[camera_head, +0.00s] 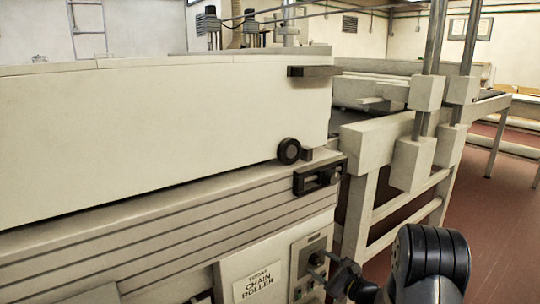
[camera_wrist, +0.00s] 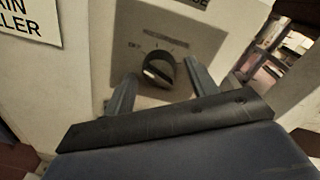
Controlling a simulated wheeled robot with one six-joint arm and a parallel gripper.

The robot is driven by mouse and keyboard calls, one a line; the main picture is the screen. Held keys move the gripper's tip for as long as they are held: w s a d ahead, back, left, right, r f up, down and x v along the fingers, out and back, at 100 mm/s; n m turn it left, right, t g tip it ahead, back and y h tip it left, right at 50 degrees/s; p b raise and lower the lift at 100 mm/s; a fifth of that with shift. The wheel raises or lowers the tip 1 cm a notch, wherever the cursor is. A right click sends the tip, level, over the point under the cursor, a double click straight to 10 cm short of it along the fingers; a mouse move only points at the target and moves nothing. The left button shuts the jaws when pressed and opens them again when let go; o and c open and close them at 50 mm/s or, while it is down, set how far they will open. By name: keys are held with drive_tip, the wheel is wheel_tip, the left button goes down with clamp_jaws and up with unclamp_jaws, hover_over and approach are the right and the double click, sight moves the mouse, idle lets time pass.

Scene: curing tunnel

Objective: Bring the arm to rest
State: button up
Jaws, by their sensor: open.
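My gripper (camera_wrist: 160,72) is open in the wrist view, with one grey finger on each side of a round black knob (camera_wrist: 158,68). Nothing is held. I cannot tell whether the fingertips reach around the knob or stop just short of it. The knob sits on a grey dial panel (camera_wrist: 190,33) with markings around it. In the head view my arm (camera_head: 430,265) is at the lower right, and its gripper end is at the control panel (camera_head: 311,250) on the machine's front, partly hiding it.
A black latch (camera_head: 318,176) and round black knob (camera_head: 289,151) stick out above. A frame with posts (camera_head: 415,165) stands behind. Red floor (camera_head: 500,220) is open at right.

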drive_tip(key=shift+s+d, duration=0.15)
drive_tip(key=p+v, duration=0.3)
drive_tip(key=v, duration=0.8)
drive_tip(key=b+x, duration=0.2)
drive_tip(key=x, duration=0.9)
drive_tip(key=shift+w+a+b, duration=0.25)
drive_tip(key=shift+b, duration=0.1)
drive_tip(key=shift+s+d+r+m+p, duration=0.1)
drive_tip(key=shift+r+m+p, duration=0.1)
drive_tip(key=shift+m+p, duration=0.65)
drive_tip(key=m+p, duration=0.3)
drive_tip(key=p, duration=0.1)
drive_tip(key=shift+p, duration=0.4)
drive_tip(key=m+p, duration=0.3)
drive_tip(key=p, duration=0.1)
drive_tip(key=shift+s+f+m+y, duration=0.1)
drive_tip(key=shift+m+y, duration=0.2)
drive_tip(key=shift+m, duration=0.05)
drive_tip(key=p+v, duration=0.1)
drive_tip(key=v, duration=1)
drive_tip(key=shift+s+a+r+n+g+y+b, duration=0.1)
drive_tip(key=shift+s+a+n+g+y+b, duration=0.25)
drive_tip(key=shift+s+a+n+g, duration=0.45)
drive_tip(key=shift+s+a+r+n+g+y+b, duration=0.1)
drive_tip(key=shift+s+a+n+g+y, duration=0.2)
drive_tip(key=shift+s+a+y, duration=0.45)
